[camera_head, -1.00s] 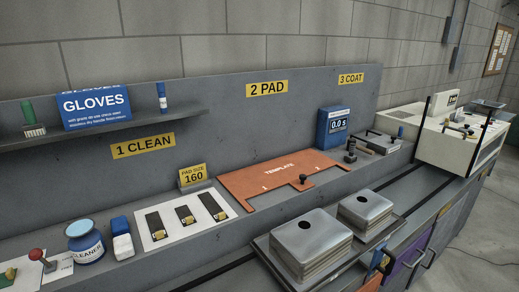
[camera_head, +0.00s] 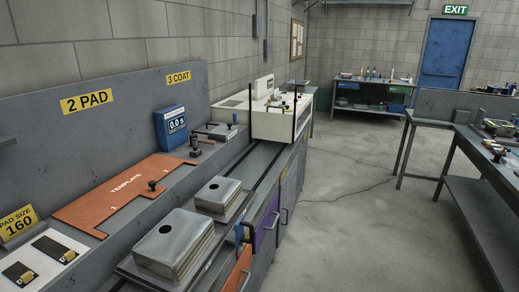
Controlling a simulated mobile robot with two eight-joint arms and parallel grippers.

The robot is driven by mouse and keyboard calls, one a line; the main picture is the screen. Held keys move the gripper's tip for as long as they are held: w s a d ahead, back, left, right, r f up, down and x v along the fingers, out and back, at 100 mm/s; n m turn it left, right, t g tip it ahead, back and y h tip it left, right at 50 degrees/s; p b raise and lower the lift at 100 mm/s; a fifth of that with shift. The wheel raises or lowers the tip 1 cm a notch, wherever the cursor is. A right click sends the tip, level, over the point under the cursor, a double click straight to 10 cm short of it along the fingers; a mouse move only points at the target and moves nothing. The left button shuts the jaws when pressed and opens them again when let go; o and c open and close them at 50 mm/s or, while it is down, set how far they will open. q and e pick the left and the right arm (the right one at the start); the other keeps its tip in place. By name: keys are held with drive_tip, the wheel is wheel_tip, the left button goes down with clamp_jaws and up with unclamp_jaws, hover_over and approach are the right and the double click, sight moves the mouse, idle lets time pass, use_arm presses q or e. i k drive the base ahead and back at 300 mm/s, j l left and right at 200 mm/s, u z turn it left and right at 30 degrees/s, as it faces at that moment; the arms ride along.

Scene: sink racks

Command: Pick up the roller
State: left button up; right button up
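I cannot pick out a roller for certain. A small dark tool with an upright handle (camera_head: 195,147) stands in front of the blue timer box (camera_head: 171,128), on the bench under the "3 COAT" sign; it is too small to tell whether it is a roller. A flat grey tray-like item (camera_head: 216,131) lies just behind it to the right. Neither of my grippers is in view.
An orange template board (camera_head: 100,207) lies on the bench. Two stacks of steel sinks, a nearer one (camera_head: 172,240) and a farther one (camera_head: 218,194), stand along the front. A white machine (camera_head: 270,122) stands beyond. Open floor (camera_head: 345,200) lies right of the bench.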

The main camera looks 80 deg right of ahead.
sight(196, 151)
drive_tip(key=z, duration=2.15)
drive_tip(key=u, duration=2.6)
drive_tip(key=z, duration=2.6)
drive_tip(key=i+l+z, duration=0.15)
drive_tip(key=k+l, duration=0.05)
